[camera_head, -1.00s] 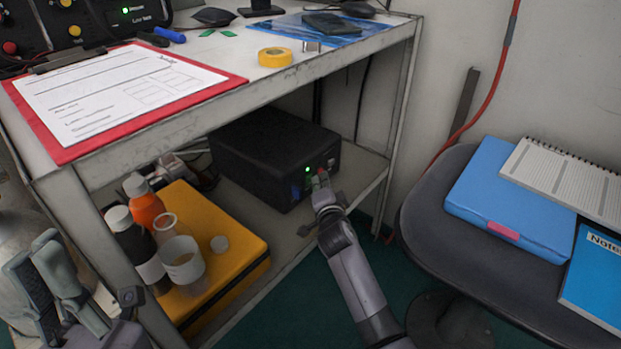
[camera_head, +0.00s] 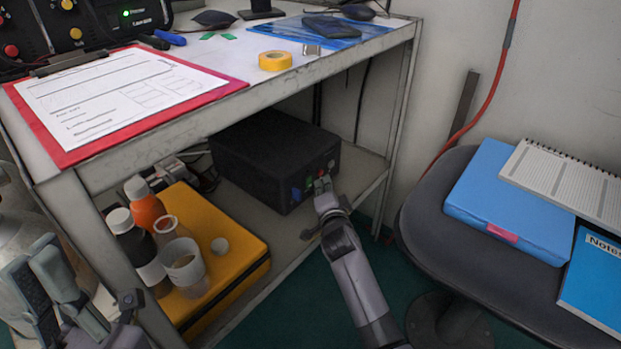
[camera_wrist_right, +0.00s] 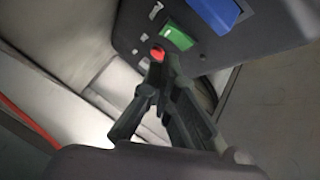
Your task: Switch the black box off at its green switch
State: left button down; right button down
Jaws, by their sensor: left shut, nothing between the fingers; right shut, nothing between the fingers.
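The black box (camera_head: 270,155) sits on the lower shelf of the bench, its front panel facing right and forward. Its green switch (camera_head: 309,184) shows small beside a blue connector (camera_head: 296,193). In the right wrist view the green switch (camera_wrist_right: 177,36) stands between the blue connector (camera_wrist_right: 216,12) and a red round part (camera_wrist_right: 157,53). No lit lamp shows on the panel. My right gripper (camera_head: 322,183) is shut and empty, its tips at the panel, close to the red part and green switch; contact is unclear. My left gripper (camera_head: 45,262) is shut, away at lower left.
The bench top (camera_head: 225,115) overhangs the box. A yellow case (camera_head: 235,265) with bottles and beakers stands left of it on the shelf. A chair (camera_head: 425,215) with a blue folder (camera_head: 505,205) and notebooks stands at right. Green floor lies between.

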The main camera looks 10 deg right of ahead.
jog(key=shift+s+d, duration=0.1)
jog(key=shift+s+d+p, duration=0.95)
jog(key=shift+s+p, duration=0.05)
jog(key=shift+s, duration=0.2)
jog(key=shift+s+d+f+p, duration=0.25)
jog(key=shift+s+d+p, duration=0.2)
jog(key=shift+s, duration=0.25)
